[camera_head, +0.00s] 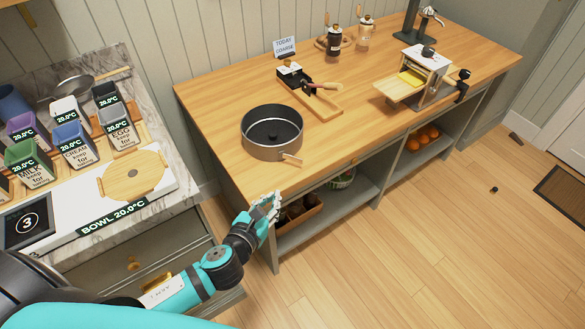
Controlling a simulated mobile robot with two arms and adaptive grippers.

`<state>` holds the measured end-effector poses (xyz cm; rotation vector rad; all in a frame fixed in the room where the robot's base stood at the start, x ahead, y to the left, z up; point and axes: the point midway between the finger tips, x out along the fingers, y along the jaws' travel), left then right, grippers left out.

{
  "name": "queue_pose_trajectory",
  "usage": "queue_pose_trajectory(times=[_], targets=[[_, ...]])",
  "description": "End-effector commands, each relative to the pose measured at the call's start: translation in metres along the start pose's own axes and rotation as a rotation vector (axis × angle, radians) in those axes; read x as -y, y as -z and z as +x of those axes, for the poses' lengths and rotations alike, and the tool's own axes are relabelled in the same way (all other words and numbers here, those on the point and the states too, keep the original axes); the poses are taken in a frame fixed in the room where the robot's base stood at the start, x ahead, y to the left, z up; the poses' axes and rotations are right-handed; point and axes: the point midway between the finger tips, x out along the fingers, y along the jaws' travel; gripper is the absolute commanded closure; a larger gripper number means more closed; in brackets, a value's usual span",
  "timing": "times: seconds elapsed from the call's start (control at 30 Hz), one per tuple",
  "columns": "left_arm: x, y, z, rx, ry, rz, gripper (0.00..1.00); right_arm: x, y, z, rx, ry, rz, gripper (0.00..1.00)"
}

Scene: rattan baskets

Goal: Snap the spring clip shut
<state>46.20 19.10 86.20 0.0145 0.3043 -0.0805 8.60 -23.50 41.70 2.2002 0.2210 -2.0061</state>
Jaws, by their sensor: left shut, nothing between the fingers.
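I cannot make out a spring clip for certain. A small black device (294,76) with a pinkish handle sits on a wooden board (323,106) on the wooden counter. A white and grey press-like unit (428,67) with a wooden tray (398,88) stands at the counter's front right. My left gripper (272,203) is at the counter's near left corner, below and in front of the pot. Its fingers are shut and hold nothing. My right gripper is not in view.
A dark pot (272,133) stands near the counter's left end. The open shelf below holds a basket (302,209), a bowl (342,179) and oranges (423,136). A marble counter (180,185) with labelled containers is at left. The floor at right is mostly clear.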

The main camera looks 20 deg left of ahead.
Motion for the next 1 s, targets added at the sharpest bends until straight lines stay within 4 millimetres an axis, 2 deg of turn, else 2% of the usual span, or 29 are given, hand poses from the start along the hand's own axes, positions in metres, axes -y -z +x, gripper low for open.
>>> queue_pose_trajectory(times=[0.17, 0.6, 0.8, 1.0], targets=[[0.000, -0.002, 0.018, 0.003, -0.002, -0.001, 1.00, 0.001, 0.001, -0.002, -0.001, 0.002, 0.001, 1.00], [0.000, -0.005, 0.108, 0.003, -0.001, -0.004, 1.00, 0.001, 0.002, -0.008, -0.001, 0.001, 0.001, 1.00], [0.000, -0.011, 0.131, 0.001, -0.001, -0.004, 1.00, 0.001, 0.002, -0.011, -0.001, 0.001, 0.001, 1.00], [0.000, -0.013, 0.137, 0.000, -0.001, -0.003, 1.00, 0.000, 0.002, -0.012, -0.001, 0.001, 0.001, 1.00]])
